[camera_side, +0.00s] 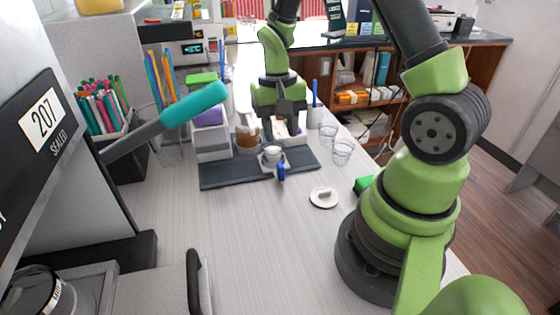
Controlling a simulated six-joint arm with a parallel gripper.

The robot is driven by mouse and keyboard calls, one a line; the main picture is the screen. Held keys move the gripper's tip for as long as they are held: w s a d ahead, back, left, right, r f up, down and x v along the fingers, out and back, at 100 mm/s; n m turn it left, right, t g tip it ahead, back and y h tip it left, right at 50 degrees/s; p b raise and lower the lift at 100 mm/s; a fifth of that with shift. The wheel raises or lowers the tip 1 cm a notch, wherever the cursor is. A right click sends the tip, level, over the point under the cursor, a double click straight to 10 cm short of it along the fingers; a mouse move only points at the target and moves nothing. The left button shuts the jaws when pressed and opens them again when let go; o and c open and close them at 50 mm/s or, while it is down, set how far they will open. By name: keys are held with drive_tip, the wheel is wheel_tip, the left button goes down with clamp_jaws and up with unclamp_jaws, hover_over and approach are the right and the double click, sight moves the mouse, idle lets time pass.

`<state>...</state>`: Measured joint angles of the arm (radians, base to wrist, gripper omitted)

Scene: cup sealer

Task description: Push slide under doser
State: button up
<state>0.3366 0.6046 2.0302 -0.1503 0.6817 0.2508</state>
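A small white slide (262,165) carries a white cup (272,152) and has a blue handle (281,173) at its front. It sits on a dark flat base (225,178) on the table. Behind it stand a jar with brown contents (247,141) and a grey block unit with a purple part (211,143); I cannot tell for sure which belongs to the doser. My gripper (287,122) points down behind the cup, close to a white holder (298,138). Its fingertips are small and partly hidden, so I cannot tell whether it is open, shut or touching anything.
Two clear cups (342,151) stand right of the base. A round white lid (323,197) lies on the bare table in front. A sealer with a teal-gripped lever (195,102) is at left, near pen holders (110,135). The table's front middle is clear.

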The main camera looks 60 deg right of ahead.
sight(280, 164)
drive_tip(key=shift+s+a+t, duration=0.3)
drive_tip(key=shift+a+t, duration=0.05)
drive_tip(key=shift+t, duration=0.05)
wheel_tip(280, 164, down, 10)
drive_tip(key=shift+r, duration=0.15)
drive_tip(key=shift+c, duration=0.4)
clamp_jaws()
